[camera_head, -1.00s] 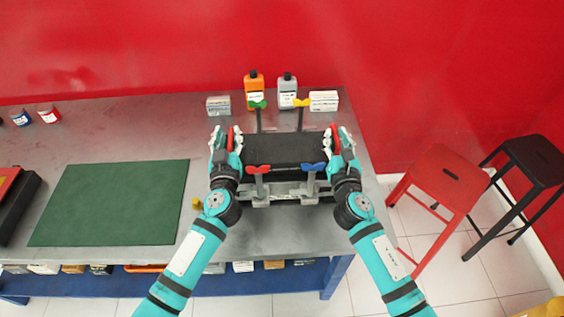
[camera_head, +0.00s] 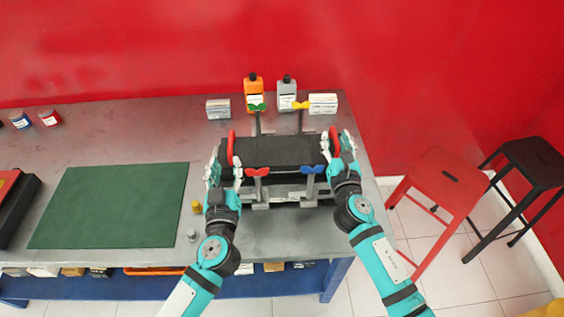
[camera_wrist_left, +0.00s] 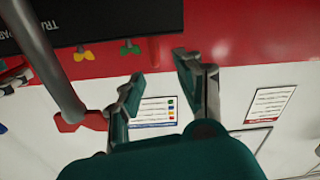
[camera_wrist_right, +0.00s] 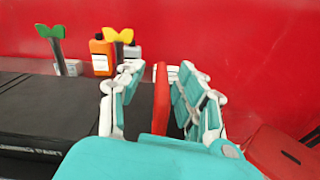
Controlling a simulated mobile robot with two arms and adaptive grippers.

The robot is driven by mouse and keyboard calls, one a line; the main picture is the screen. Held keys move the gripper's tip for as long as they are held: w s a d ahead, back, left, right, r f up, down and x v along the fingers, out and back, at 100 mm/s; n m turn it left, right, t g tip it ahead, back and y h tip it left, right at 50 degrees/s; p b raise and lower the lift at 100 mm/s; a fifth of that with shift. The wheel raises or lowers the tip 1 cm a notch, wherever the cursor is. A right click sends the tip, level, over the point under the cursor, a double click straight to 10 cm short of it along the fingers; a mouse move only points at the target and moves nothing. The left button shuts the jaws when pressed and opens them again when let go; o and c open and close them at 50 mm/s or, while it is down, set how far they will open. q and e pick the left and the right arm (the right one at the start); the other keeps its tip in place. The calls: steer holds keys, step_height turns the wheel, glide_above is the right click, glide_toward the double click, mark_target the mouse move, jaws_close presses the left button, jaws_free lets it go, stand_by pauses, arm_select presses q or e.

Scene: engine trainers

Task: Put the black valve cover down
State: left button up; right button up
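The black valve cover (camera_head: 280,153) lies level over the grey engine stand (camera_head: 285,190), among rods topped with wing-shaped knobs. It has a red handle at each end, a left one (camera_head: 231,147) and a right one (camera_head: 335,141). My left gripper (camera_head: 224,168) is open and empty, near the cover's front left corner and off the left handle. In the left wrist view the cover (camera_wrist_left: 75,22) is at top left. My right gripper (camera_wrist_right: 160,85) is at the right handle (camera_wrist_right: 161,100), which stands between its spread fingers. The cover's underside is hidden.
Green (camera_head: 258,107), yellow (camera_head: 300,104), red (camera_head: 257,171) and blue (camera_head: 311,168) knobs stand around the cover. An orange bottle (camera_head: 253,92), a grey bottle (camera_head: 287,93) and boxes are behind. A green mat (camera_head: 112,205) lies clear at left.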

steer(key=shift+s, duration=0.2)
arm_select(q)
steer(key=shift+s, duration=1.05)
arm_select(e)
steer(key=s+d, duration=0.1)
steer(key=s, duration=1)
steer(key=shift+s, duration=0.3)
arm_select(q)
steer(key=shift+s+f, duration=0.1)
arm_select(e)
steer(key=shift+s+f, duration=0.1)
